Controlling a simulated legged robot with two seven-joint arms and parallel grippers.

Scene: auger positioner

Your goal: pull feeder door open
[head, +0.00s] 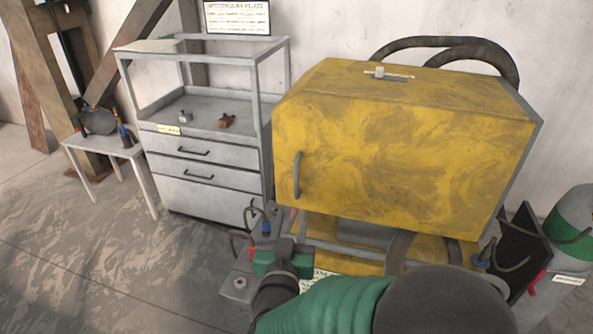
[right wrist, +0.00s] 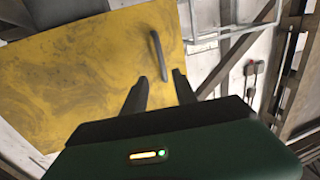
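The feeder door is the yellow front face (head: 390,165) of a large worn box, and it looks shut. Its dark vertical bar handle (head: 298,175) is near the door's left edge. In the right wrist view the door (right wrist: 95,75) fills the left side, and the handle (right wrist: 158,56) stands ahead of the fingertips. My right gripper (right wrist: 160,78) is open, its two fingers apart with nothing between them. In the head view it is below the handle, its fingers hard to make out. My left gripper is not in view.
A grey drawer cabinet (head: 205,165) stands left of the box, with small parts on its shelf. A small white table (head: 105,145) is farther left. Dark hoses (head: 450,45) arch behind the box. A green and grey cylinder (head: 572,235) stands at right. The floor at left is clear.

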